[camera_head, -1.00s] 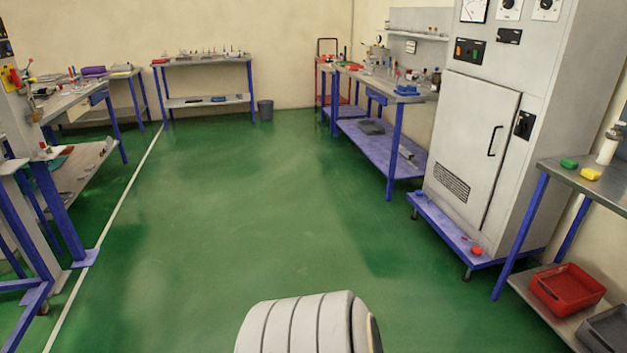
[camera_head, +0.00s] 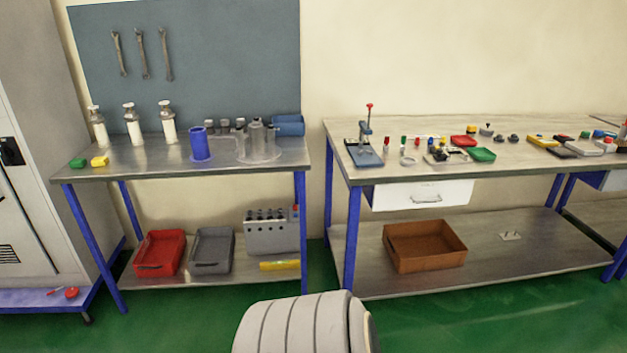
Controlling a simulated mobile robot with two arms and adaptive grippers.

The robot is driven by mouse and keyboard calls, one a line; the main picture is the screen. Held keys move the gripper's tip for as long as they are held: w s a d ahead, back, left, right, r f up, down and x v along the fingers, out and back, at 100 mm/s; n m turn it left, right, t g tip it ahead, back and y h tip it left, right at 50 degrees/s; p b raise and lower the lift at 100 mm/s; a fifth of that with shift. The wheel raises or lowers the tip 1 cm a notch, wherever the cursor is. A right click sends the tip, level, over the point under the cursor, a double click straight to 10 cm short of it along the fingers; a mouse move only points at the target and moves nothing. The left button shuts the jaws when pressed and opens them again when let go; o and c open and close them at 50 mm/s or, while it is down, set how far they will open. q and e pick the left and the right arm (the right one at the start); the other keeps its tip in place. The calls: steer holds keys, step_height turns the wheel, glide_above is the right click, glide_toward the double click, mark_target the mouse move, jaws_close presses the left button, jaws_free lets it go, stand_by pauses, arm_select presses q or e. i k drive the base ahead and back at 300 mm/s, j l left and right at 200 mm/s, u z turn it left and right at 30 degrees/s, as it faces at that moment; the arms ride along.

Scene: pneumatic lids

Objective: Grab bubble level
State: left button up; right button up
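A long yellow bar (camera_head: 280,265), which looks like the bubble level, lies on the lower shelf of the left workbench, at the shelf's right end. It is small here, and I cannot make out a vial on it. It lies in front of a grey block with several dark holes (camera_head: 270,236), close to the bench's right front leg. Neither of my grippers is in view. Only a pale ribbed part of my own body shows at the bottom middle.
The left workbench (camera_head: 130,173) holds white bottles and a blue cup. Red (camera_head: 160,252) and grey (camera_head: 212,250) trays sit left of the bar. A right workbench (camera_head: 400,178) carries small tools above a brown tray (camera_head: 425,247). Green floor shows in front; a cabinet stands left.

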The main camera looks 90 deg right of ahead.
mark_target(295, 264)
steer(key=l+z, duration=0.1)
steer(key=z, duration=2.45)
